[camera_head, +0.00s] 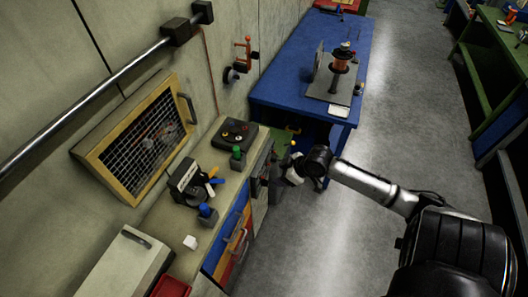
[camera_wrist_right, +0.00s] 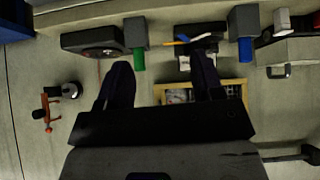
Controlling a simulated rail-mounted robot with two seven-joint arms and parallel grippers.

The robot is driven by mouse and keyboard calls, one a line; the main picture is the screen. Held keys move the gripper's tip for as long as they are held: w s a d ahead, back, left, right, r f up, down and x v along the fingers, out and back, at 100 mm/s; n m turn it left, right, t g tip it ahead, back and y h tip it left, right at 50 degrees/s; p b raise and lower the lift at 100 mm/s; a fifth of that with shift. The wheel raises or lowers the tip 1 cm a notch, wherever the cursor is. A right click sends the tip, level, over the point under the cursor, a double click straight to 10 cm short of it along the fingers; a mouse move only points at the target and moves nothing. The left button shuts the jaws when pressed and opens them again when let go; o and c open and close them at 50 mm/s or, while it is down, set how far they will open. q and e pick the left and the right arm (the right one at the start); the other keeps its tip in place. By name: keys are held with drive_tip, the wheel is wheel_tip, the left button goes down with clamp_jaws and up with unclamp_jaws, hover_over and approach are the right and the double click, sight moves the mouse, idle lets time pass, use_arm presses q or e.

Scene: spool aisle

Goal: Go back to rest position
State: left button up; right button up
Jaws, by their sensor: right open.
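My right gripper (camera_head: 268,180) reaches in from the right in the head view, at the front edge of the beige counter (camera_head: 228,163). Its fingertips are small and dark there, partly hidden by the wrist. In the right wrist view the two dark fingers of this gripper (camera_wrist_right: 163,72) stand well apart with nothing between them. It is open and empty. My left gripper does not show in either view.
The counter holds a black box (camera_head: 234,133), a green-topped piece (camera_head: 238,153), a blue-topped piece (camera_head: 207,211) and a black holder (camera_head: 184,178). A blue table (camera_head: 290,75) stands beyond it. The grey floor (camera_head: 395,120) is clear on the right.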

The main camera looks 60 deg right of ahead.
idle(0.3)
drive_tip(key=s+a+r+g+p, duration=0.1)
drive_tip(key=s+a+r+p, duration=0.2)
drive_tip(key=s+a, duration=0.2)
drive_tip(key=s+a+r+g+h+p, duration=0.1)
drive_tip(key=s+a+r+p, duration=0.2)
drive_tip(key=a, duration=0.8)
drive_tip(key=s+a+r+m+g+p, duration=0.1)
drive_tip(key=s+a+r+g+p, duration=0.1)
drive_tip(key=s+a+p, duration=0.3)
drive_tip(key=shift+s+a+r, duration=0.45)
drive_tip(key=shift+s+a, duration=0.8)
drive_tip(key=shift+a, duration=0.45)
